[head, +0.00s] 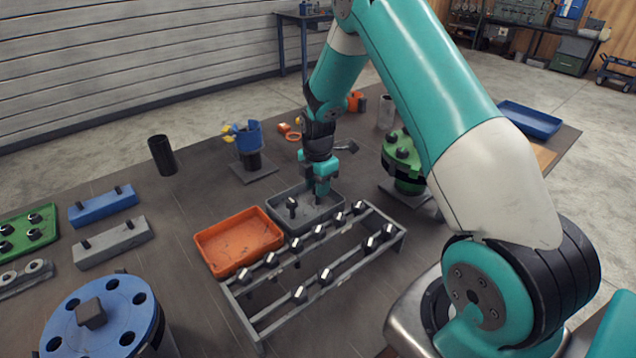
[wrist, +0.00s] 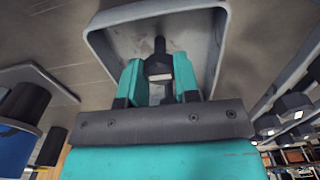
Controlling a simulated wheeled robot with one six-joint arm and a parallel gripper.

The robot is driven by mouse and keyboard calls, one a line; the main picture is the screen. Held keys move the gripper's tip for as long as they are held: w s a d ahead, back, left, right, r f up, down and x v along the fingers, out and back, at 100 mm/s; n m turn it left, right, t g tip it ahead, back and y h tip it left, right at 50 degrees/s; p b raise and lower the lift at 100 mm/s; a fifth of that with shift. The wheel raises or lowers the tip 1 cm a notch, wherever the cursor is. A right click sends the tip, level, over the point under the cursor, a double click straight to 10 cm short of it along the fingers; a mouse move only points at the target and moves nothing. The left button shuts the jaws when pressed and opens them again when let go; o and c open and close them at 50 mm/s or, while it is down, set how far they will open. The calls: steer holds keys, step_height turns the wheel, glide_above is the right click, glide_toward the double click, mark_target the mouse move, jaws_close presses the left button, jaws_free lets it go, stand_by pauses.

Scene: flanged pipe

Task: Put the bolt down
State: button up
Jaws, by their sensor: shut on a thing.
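My gripper (head: 321,188) is over the right part of the grey tray (head: 275,208), fingers pointing down. In the wrist view its teal fingers (wrist: 158,82) are shut on a dark bolt (wrist: 159,66). The bolt's head is between the fingertips and its shank points away from the gripper, toward the tray floor. Whether the shank touches the floor I cannot tell. In the head view the fingers mostly hide this bolt. Another dark bolt (head: 291,203) shows at the left part of the grey tray.
An orange tray (head: 240,243) adjoins the grey tray on the left. A metal rack (head: 262,327) with several bolts stands in front. A blue flange (head: 95,315) is front left.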

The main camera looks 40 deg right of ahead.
steer(key=o, duration=1)
step_height(320, 180, up, 12)
steer(key=b, duration=0.2)
steer(key=s+a+r+m, duration=0.2)
steer(key=s+a+r, duration=0.15)
steer(key=a, duration=0.35)
steer(key=s+a+r+m+y, duration=0.1)
steer(key=s+a+r+m, duration=0.1)
steer(key=s+a, duration=0.4)
steer(key=s+a+r+m+y, duration=0.1)
steer(key=s+a+r+m, duration=0.2)
steer(key=s, duration=0.7)
steer(key=s+a+r+m+y, duration=0.2)
steer(key=s+a+m, duration=0.2)
steer(key=s+a, duration=0.4)
steer(key=shift+s+a+r, duration=0.3)
steer(key=shift+s, duration=0.1)
